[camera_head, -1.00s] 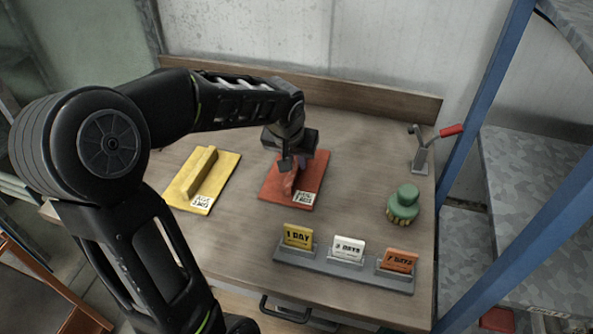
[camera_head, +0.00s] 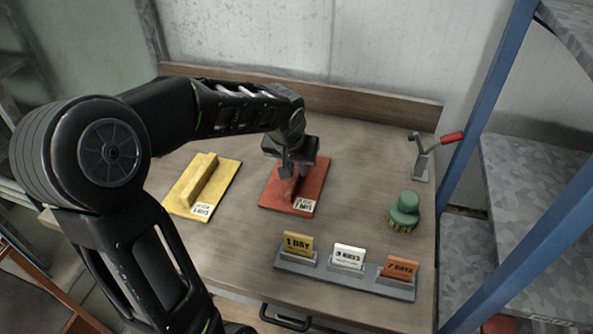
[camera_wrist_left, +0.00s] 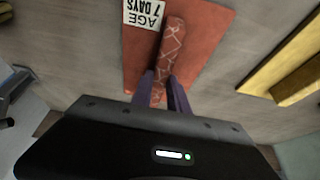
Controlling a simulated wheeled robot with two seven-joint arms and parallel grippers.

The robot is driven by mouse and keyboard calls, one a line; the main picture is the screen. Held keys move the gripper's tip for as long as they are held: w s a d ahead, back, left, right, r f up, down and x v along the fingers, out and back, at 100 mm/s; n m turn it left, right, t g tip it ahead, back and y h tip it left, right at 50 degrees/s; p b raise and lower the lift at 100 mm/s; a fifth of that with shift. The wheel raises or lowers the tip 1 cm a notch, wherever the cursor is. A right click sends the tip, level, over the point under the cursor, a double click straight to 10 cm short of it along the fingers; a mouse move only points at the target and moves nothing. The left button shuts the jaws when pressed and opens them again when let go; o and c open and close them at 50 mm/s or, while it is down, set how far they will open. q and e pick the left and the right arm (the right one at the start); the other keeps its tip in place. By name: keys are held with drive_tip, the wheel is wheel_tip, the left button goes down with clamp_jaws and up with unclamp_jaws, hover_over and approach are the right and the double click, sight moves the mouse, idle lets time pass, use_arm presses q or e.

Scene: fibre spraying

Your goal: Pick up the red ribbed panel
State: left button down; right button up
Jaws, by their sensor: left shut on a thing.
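The red ribbed panel (camera_head: 316,184) lies on the wooden table below my left gripper, with a raised rib along its middle and a white label. In the left wrist view the panel (camera_wrist_left: 205,45) shows its rib (camera_wrist_left: 173,42) with pale crossing lines, and the label reads "AGE 7 DAYS". My left gripper (camera_head: 289,172) is shut on the panel's rib. In the left wrist view its two fingers (camera_wrist_left: 160,92) sit on either side of the rib's near end. Whether the panel is off the table is hard to tell. My right gripper is not in view.
A yellow ribbed panel (camera_head: 222,183) lies to the left. A green brush (camera_head: 404,211) stands to the right, with a red-handled tool (camera_head: 421,160) behind it. A grey holder (camera_head: 345,275) with three day tags stands in front. Blue shelf posts (camera_head: 487,95) border the right.

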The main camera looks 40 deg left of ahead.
sight(296, 170)
use_arm(q)
wheel_tip(296, 170, up, 10)
idle(0.5)
idle(0.8)
